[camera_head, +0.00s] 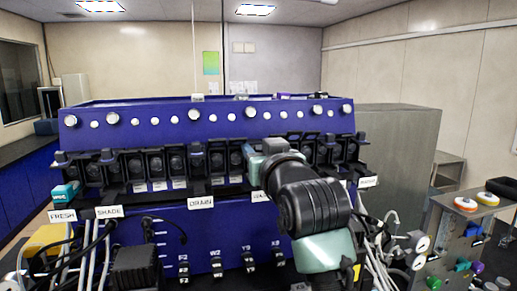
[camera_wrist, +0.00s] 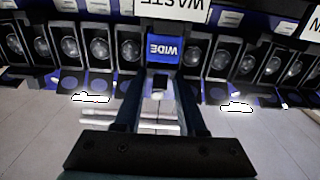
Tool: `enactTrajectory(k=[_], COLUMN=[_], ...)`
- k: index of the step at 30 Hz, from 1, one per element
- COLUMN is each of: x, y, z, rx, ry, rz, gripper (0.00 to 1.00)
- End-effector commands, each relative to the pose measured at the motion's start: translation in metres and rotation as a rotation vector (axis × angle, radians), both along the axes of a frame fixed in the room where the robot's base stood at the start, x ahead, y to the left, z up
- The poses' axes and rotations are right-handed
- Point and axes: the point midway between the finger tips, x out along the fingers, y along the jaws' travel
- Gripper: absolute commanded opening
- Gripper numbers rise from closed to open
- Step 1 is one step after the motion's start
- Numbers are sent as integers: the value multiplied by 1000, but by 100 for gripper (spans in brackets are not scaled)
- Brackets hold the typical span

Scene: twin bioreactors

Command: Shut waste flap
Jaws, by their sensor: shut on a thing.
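In the wrist view the white WASTE label (camera_wrist: 183,10) shows upside down at the top edge. The fingers hide much of that part, and I cannot tell the flap's angle. In the head view my arm covers the gripper and the spot it touches.
The blue bioreactor housing (camera_head: 215,130) spans the middle, with a row of silver knobs above the dark units. FRESH (camera_head: 62,215), SHADE (camera_head: 108,212) and DRAIN (camera_head: 200,203) labels sit lower left. Loose tubes and cables hang at both sides. A grey cart (camera_head: 465,235) stands right.

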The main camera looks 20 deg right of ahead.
Motion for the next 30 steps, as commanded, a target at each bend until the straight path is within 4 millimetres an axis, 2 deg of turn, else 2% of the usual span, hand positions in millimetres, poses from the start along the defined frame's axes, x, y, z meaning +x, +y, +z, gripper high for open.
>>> enactTrajectory(k=[8,19,30], x=[1,2,2], y=[1,1,0], z=[-10,-13,-7], rx=[1,-1,-1], ry=[-89,-286,-390], rz=[3,3,1], gripper=[0,0,0])
